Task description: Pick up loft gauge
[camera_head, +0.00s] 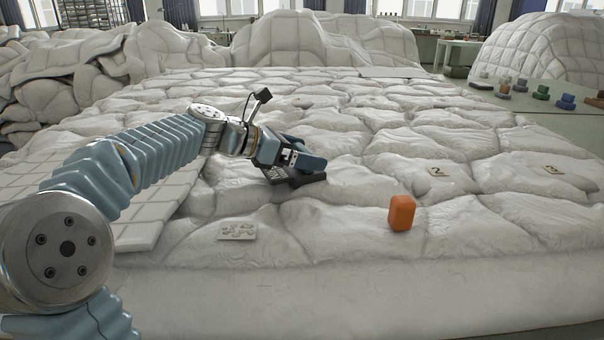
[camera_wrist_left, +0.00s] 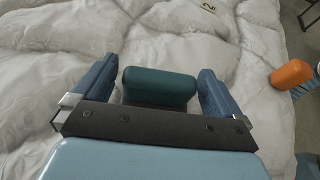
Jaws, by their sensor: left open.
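A dark teal block with rounded edges (camera_wrist_left: 160,84) lies on the white quilted duvet (camera_head: 450,235) in the left wrist view. It sits between the two blue fingers of my left gripper (camera_wrist_left: 155,92), with a gap on each side. Which block is the loft gauge I cannot tell. My right gripper is out of view.
Small marked tags lie on the duvet, one with a 2 (camera_head: 438,171) and one (camera_head: 238,231) near the front. Several small coloured pieces (camera_head: 541,92) stand on a green table (camera_head: 590,120) at the right. Heaped duvets (camera_head: 320,40) rise at the back.

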